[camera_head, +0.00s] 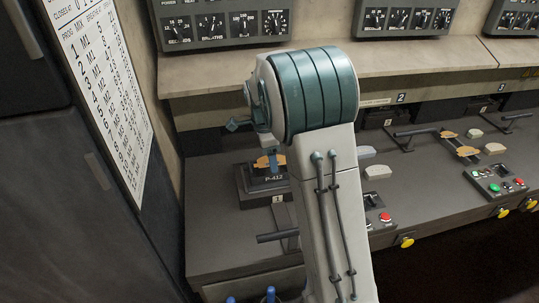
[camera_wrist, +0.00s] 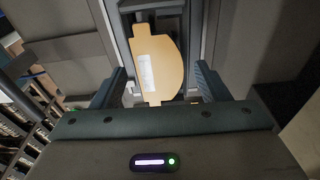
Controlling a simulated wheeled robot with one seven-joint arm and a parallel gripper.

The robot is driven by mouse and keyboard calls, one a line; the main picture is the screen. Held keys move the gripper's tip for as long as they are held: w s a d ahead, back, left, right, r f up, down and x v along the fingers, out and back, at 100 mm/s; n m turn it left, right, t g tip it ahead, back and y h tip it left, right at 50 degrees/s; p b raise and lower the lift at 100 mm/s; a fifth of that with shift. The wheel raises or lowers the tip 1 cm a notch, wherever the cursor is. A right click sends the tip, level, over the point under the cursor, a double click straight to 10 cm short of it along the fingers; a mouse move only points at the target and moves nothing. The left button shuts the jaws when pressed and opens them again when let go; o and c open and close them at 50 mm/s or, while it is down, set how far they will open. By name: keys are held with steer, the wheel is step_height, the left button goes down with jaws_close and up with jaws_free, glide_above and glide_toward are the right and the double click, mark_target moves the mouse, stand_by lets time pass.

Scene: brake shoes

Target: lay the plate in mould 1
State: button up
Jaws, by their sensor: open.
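A tan plate (camera_wrist: 158,65) with one rounded side, one straight side and a white label lies between the spread fingers of my gripper (camera_wrist: 160,82) in the wrist view. Gaps show on both sides of it, so the gripper is open and not clamped on it. In the head view, the plate (camera_head: 264,163) shows as a small orange piece over a dark block marked P-412 (camera_head: 262,181), by the number 1 label (camera_head: 278,198) at the left station. My gripper (camera_head: 272,157) is just above it, partly hidden by my arm. I cannot tell whether the plate is seated level.
A control box with coloured buttons (camera_head: 497,181) sits at the right. A dark handle (camera_head: 277,237) projects in front of station 1. Gauge panels (camera_head: 225,25) stand at the back.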

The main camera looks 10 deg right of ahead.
mark_target(266, 161)
step_height(266, 161, up, 12)
steer(key=a, duration=0.1)
steer(key=s+f+n+t, duration=0.1)
steer(key=s+f+n, duration=0.1)
steer(key=s+n, duration=0.7)
steer(key=s+f+n+t+y, duration=0.1)
steer(key=s+n, duration=0.8)
steer(key=s, duration=1)
steer(key=shift+d+f+t+b, duration=0.4)
steer(key=shift+f+t, duration=0.15)
steer(key=shift+t, duration=0.15)
steer(key=shift+c, duration=0.3)
